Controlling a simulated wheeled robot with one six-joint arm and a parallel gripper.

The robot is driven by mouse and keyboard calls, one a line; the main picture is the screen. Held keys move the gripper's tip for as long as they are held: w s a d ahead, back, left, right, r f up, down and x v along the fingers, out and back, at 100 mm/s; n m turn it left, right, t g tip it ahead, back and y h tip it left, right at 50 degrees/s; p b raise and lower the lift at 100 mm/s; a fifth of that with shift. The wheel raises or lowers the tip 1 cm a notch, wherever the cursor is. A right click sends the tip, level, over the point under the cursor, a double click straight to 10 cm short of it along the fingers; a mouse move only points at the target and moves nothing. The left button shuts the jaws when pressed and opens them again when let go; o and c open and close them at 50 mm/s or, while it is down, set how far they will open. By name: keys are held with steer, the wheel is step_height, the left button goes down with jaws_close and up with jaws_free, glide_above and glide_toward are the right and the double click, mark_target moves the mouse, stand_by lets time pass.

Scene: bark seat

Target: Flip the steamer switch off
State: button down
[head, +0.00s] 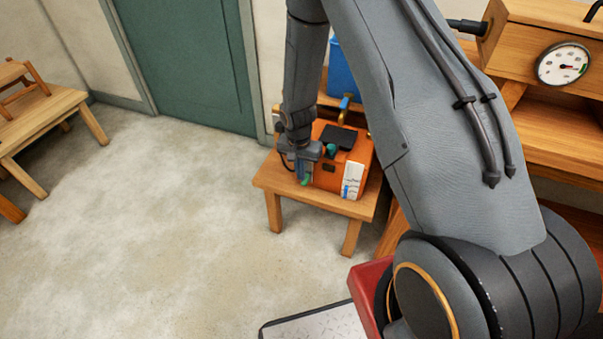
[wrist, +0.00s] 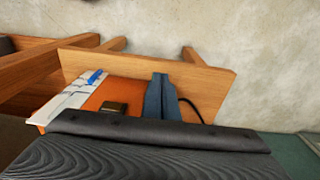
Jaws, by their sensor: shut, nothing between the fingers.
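The orange steamer (head: 355,156) stands on a small wooden table, with a black top panel and a white label on its front. It also shows in the wrist view (wrist: 125,92). A small dark block that looks like the switch (wrist: 113,107) sits on its orange face; a dark spot at the same place shows in the head view (head: 329,168). I cannot tell which way it is set. My gripper (head: 304,180) is at the steamer's front left. Its blue-grey fingers (wrist: 160,98) are shut and empty, to the right of the switch in the wrist view, apparently apart from it.
The small table (head: 275,183) has bare top at its left edge. A dark cable (wrist: 190,108) runs beside the fingers. A wooden cabinet with a gauge (head: 563,64) stands at right. A blue container (head: 343,72) is behind the steamer.

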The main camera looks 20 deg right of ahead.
steer(key=s+a+r, duration=0.5)
steer(key=s+r, duration=0.1)
steer(key=s, duration=0.1)
steer(key=shift+s+a+r+b, duration=0.15)
steer(key=shift+s+a+b, duration=0.15)
steer(key=shift+b, duration=0.1)
steer(key=s+d+r+n+p, duration=0.1)
steer(key=s+d+r+n, duration=0.2)
steer(key=s+r, duration=0.5)
steer(key=s+d+r+n+p, duration=0.1)
steer(key=s+d+r+n, duration=0.3)
steer(key=s+r, duration=0.5)
step_height(320, 180, up, 8)
steer(key=shift+s+f+g+y+p, duration=0.15)
steer(key=shift+s+g+y+p, duration=0.15)
steer(key=shift+g+p, duration=0.1)
steer(key=shift+d, duration=0.1)
